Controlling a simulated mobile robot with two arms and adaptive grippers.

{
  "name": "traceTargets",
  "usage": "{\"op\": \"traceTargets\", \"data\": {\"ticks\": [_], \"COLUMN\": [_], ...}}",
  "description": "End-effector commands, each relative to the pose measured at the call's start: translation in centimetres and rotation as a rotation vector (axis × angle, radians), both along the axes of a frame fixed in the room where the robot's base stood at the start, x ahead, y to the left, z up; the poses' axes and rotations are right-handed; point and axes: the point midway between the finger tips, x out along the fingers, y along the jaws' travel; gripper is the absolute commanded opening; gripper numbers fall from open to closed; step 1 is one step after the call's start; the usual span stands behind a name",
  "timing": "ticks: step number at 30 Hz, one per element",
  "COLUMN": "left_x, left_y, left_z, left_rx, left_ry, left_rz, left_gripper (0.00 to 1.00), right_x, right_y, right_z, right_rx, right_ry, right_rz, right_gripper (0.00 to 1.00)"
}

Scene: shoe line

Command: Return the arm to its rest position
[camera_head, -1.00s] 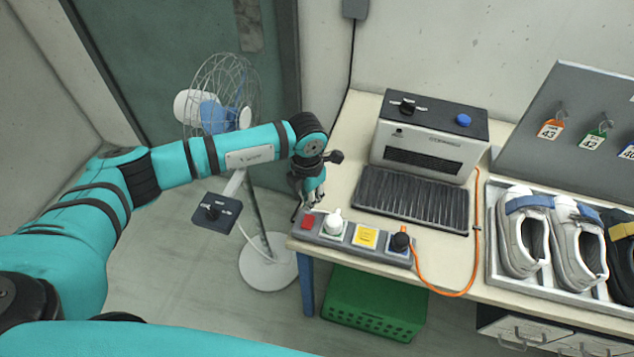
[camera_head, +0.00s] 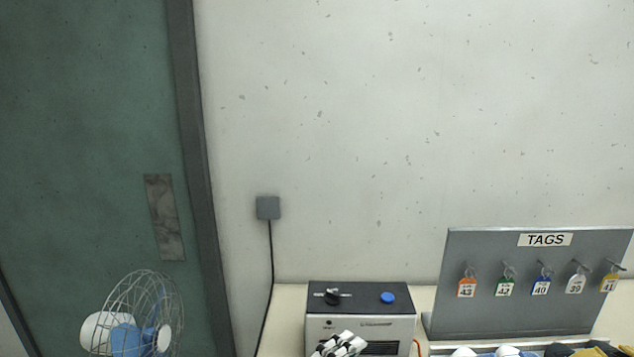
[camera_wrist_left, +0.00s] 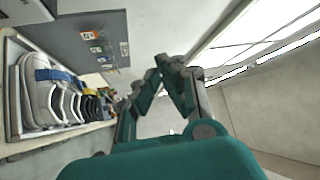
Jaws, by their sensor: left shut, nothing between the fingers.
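The rest of this arm is below the picture. In the left wrist view the teal fingers of the left gripper (camera_wrist_left: 162,66) come together at their tips, with nothing held. They are in the air, apart from the table and shoes. My right gripper is in neither view.
A wire fan (camera_head: 140,316) stands at lower left by the green door (camera_head: 85,150). A tag board (camera_head: 540,290) with several hanging tags stands on the table at right. The left wrist view shows shoes (camera_wrist_left: 45,98) in a tray at left. The wall area above is clear.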

Motion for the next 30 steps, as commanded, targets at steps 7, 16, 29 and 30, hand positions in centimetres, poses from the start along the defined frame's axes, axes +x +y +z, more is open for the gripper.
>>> {"op": "traceTargets", "data": {"ticks": [7, 16, 29, 30], "left_x": [1.3, -9.6, -23.1, -22.7], "left_y": [16.1, 24.2, 25.5, 25.4], "left_z": [-7.8, -19.8, -24.4, -25.8], "left_rx": [-0.438, -0.557, -0.502, -0.496], "left_ry": [0.66, 1.329, 1.853, 1.859], "left_rz": [0.604, 0.99, 1.155, 1.156], "left_gripper": [0.0, 0.0, 0.0, 0.0], "right_x": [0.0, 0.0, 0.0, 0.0], "right_y": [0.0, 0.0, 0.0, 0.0], "right_z": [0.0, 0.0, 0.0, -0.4], "right_rx": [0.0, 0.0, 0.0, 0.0], "right_ry": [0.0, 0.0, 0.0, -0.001], "right_rz": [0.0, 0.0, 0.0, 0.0], "right_gripper": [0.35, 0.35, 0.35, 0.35]}}
